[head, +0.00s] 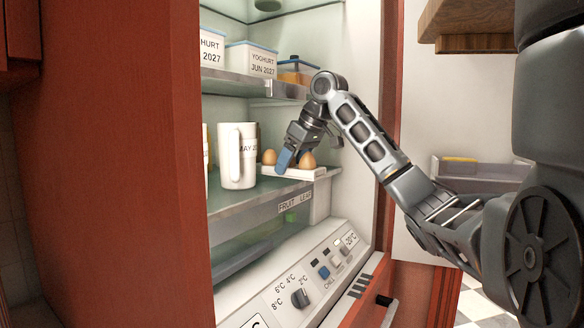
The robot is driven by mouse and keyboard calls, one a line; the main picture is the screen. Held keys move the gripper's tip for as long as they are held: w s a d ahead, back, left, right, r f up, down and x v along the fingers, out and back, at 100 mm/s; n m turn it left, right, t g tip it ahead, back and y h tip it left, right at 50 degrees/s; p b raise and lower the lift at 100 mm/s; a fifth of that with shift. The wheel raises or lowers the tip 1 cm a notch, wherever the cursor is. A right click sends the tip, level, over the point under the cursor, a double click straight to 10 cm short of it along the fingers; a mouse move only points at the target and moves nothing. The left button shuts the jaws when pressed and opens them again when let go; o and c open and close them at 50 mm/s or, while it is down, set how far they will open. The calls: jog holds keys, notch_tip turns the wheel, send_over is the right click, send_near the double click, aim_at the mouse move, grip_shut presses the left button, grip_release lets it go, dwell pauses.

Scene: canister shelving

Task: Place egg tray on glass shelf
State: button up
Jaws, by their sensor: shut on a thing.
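The white egg tray (316,173) holds brown eggs and is at the right end of the glass shelf (258,193) inside the fridge. One egg (269,157) shows left of my fingers and another (307,161) right of them. My gripper (287,162) reaches in from the right and is shut on the egg tray, with a blue fingertip between the two eggs. The tray is at or just above the shelf surface; I cannot tell whether it touches. My gripper hides part of the tray.
A white jug (237,156) stands just left of the tray on the same shelf. Yoghurt tubs (250,60) sit on the shelf above. A drawer labelled fruit (292,205) and a control panel with a knob (300,298) are below. The fridge's red side (120,180) is at left.

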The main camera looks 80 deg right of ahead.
jog(key=shift+f, duration=0.7)
jog(key=shift+f, duration=0.1)
jog(key=o, duration=1.2)
jog(key=v, duration=1.2)
